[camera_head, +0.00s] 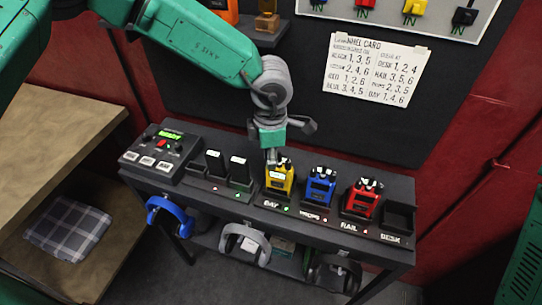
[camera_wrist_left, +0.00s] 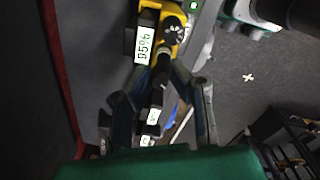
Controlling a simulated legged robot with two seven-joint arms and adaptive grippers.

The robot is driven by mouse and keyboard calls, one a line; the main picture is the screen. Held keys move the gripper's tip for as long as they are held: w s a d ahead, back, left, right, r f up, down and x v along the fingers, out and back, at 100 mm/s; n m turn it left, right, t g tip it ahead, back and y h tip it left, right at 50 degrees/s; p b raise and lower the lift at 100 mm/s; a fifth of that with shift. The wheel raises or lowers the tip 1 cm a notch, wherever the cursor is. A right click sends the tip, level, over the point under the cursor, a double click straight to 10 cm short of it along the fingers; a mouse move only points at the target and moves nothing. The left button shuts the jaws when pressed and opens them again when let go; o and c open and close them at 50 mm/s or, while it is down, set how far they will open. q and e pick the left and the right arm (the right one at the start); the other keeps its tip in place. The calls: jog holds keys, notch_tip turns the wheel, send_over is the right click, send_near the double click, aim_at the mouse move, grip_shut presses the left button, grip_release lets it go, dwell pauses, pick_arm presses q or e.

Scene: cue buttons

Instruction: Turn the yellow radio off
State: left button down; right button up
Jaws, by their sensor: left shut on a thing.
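The yellow radio (camera_head: 280,178) stands upright in the BAY slot of the dark table's dock, with a green light in front of it. My left gripper (camera_head: 272,156) reaches down from above onto its top. In the left wrist view the yellow radio (camera_wrist_left: 176,10) shows a black knob (camera_wrist_left: 176,30) and a display reading 95%. The left fingers (camera_wrist_left: 165,68) are closed at the radio's top; which part they grip is hard to see. My right gripper is not in view.
A blue radio (camera_head: 320,186) and a red radio (camera_head: 362,199) stand to the right, then an empty DESK slot (camera_head: 398,218). A card (camera_head: 376,68) hangs behind. Headphones (camera_head: 245,243) hang in front.

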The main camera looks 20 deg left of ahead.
pick_arm(q)
jog(key=c, duration=1.5)
grip_release()
jog(key=shift+c, duration=0.2)
notch_tip(320, 180, up, 12)
jog(key=shift+s, duration=0.1)
